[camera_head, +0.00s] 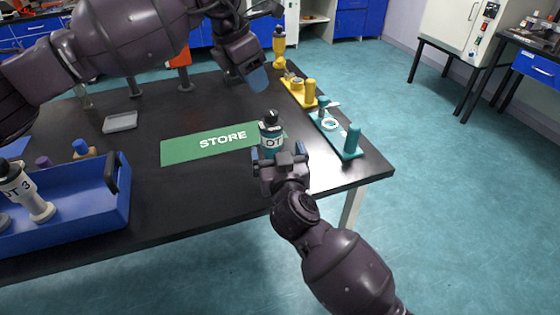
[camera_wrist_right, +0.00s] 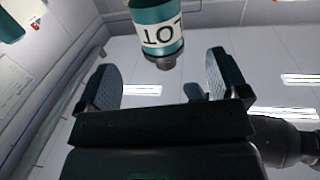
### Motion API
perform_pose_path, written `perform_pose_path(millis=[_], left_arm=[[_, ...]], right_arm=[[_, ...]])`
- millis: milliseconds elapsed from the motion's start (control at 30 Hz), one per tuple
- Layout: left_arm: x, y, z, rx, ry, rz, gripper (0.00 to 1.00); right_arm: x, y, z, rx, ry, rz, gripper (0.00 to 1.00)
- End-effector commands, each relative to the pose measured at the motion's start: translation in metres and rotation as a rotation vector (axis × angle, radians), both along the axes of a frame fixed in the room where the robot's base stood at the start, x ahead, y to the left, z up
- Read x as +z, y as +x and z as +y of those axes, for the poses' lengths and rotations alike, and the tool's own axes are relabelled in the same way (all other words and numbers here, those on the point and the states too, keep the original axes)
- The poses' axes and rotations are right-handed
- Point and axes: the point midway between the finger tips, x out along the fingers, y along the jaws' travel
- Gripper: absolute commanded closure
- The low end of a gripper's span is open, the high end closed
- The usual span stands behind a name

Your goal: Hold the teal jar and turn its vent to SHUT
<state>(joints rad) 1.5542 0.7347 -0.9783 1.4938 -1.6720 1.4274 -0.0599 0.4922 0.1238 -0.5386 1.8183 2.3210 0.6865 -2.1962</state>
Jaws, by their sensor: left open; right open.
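The teal jar (camera_head: 270,138) has a black top and a white label with dark letters. It looks upright by the right end of the green STORE mat (camera_head: 182,150); its base is hidden by my right gripper. My right gripper (camera_head: 281,152) is open at the jar's near side. In the right wrist view the jar (camera_wrist_right: 158,28) appears upside down, in line with the gap between the open fingers (camera_wrist_right: 165,80), with no visible contact. The vent's marking is not readable. My left gripper (camera_head: 266,45) is open and empty, above the table's far side.
A teal stand (camera_head: 350,154) with posts and a ring lies right of the jar. A yellow stand (camera_head: 297,98) and yellow bottle (camera_head: 279,48) are behind. A blue tray (camera_head: 85,210) holds a LOT 3 bottle (camera_head: 15,180) at left. A grey dish (camera_head: 120,122) lies farther back.

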Motion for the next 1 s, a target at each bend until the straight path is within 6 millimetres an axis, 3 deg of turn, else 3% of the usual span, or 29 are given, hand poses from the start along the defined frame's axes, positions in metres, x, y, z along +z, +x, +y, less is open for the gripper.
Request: perform_pose_path(millis=[300,500,933,1000], left_arm=[[0.000,0.000,0.000,0.000,0.000,0.000,0.57],[0.000,0.000,0.000,0.000,0.000,0.000,0.57],[0.000,0.000,0.000,0.000,0.000,0.000,0.57],[0.000,0.000,0.000,0.000,0.000,0.000,0.57]], right_arm=[[0.001,0.050,0.008,-0.001,0.003,0.000,0.07],[0.000,0.069,0.011,0.000,0.002,0.000,0.07],[0.000,0.077,0.012,0.000,0.002,-0.001,0.07],[0.000,0.077,0.012,0.000,0.002,-0.001,0.16]])
